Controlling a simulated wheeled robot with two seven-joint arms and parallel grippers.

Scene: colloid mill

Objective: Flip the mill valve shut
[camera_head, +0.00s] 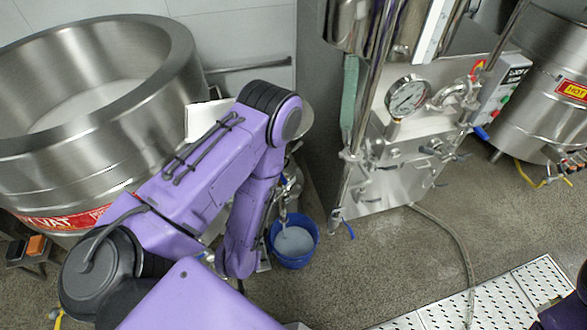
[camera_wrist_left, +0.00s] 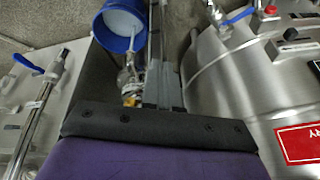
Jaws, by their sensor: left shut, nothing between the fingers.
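A small metal outlet valve with a blue part (camera_head: 284,184) stands over a blue bucket (camera_head: 293,242) of pale liquid in the head view, partly hidden behind my purple left arm. The valve fittings also show in the left wrist view (camera_wrist_left: 130,78), below the blue bucket (camera_wrist_left: 119,26). The valve's handle position is unclear. My left gripper (camera_wrist_left: 165,90) appears as grey parts above the black wrist edge, shut and empty, to the right of the fittings; contact cannot be told. In the head view my arm hides it. My right gripper is out of view.
A large steel vat (camera_head: 185,85) stands at left. A steel panel with a gauge (camera_head: 407,97) and pipes stands at centre right. A hot kettle (camera_head: 540,75) is at far right. A hose (camera_head: 450,240) crosses the floor by a grated drain (camera_head: 500,298).

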